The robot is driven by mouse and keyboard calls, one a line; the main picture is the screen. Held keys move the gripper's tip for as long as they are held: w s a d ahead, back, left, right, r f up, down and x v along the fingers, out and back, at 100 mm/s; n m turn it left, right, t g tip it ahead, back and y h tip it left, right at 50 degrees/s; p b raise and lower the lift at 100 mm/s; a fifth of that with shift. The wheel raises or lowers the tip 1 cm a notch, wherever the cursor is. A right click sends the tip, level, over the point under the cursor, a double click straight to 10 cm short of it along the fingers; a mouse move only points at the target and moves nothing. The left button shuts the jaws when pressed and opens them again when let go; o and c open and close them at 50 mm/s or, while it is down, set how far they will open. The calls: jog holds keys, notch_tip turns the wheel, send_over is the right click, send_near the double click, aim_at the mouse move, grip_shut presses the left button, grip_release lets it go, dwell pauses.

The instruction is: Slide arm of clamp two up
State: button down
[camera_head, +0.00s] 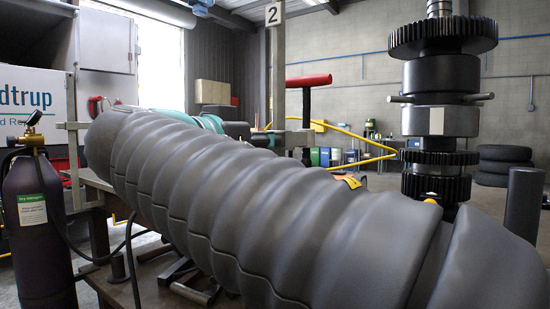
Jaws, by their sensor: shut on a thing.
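Clamp two has an upright post (278,60) with a "2" sign (274,14) at its top. Its sliding arm (298,138) reaches right from the post at mid height, and a dark screw with a red T-handle (309,80) stands upright at its end. My gripper (262,136) is at the post, beyond my ribbed grey arm and its teal wrist part. It is small and partly hidden, and looks shut on the clamp's arm. The fingertips and exact contact are not clear.
A tall stack of gears and shafts (440,100) stands upright at the right, near my arm. A dark gas cylinder (38,225) with a gauge and hose stands at the left. A dark post (523,204) is at the right. My arm hides much of the bench.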

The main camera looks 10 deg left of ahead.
aim_at(274, 121)
jog(key=shift+r, duration=1.5)
jog(key=c, duration=1)
grip_release()
jog(key=shift+f, duration=0.1)
jog(key=shift+s+a, duration=0.2)
jog(key=shift+s, duration=0.2)
jog(key=v, duration=1.1)
